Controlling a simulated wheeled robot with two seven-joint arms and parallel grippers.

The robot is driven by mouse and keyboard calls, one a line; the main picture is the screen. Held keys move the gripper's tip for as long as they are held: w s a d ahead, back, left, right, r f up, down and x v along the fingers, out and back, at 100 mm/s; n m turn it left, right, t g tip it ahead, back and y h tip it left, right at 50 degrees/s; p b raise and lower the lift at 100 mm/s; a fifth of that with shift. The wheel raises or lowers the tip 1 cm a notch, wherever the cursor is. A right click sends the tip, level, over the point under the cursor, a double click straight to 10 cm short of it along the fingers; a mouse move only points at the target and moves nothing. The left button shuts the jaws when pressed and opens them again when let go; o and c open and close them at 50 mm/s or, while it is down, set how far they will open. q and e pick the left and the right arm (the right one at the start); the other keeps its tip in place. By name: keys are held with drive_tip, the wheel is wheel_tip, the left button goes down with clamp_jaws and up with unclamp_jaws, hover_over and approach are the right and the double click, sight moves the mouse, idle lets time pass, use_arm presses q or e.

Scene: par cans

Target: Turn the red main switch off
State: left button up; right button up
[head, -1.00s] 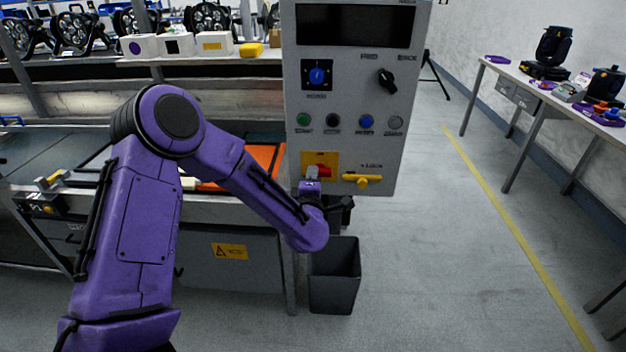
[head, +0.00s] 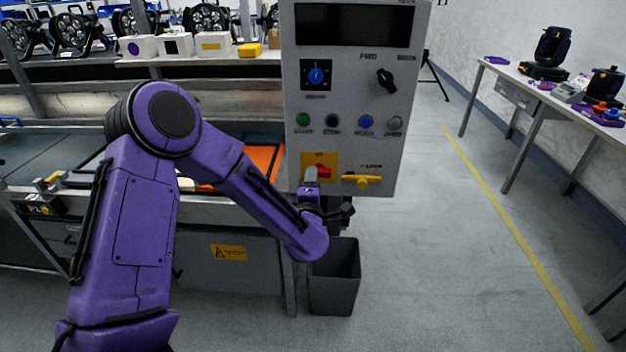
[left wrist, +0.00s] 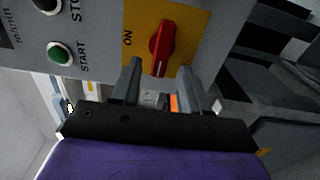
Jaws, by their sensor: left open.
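The red main switch (head: 322,170) is a red rotary handle on a yellow plate (head: 309,161) at the lower left of the grey control panel (head: 349,120). In the left wrist view the red handle (left wrist: 161,47) stands lengthwise on its plate (left wrist: 188,22), beside the word ON. My left gripper (head: 311,174) is just below and in front of the switch and covers part of the plate in the head view. In the left wrist view its two fingers (left wrist: 156,82) are apart, with the handle just beyond and between their tips. Contact is not visible. My right gripper is not in view.
A yellow lock handle (head: 361,180) sits right of the switch. Buttons, including a green START button (left wrist: 59,52), and knobs are above. A dark bin (head: 335,278) stands below the panel. Open floor lies to the right, before a side table (head: 545,95).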

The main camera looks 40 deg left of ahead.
use_arm(q)
drive_tip(key=b+v, duration=0.1)
drive_tip(key=v, duration=0.7)
drive_tip(key=shift+s+d, duration=0.15)
drive_tip(key=shift+s, duration=0.05)
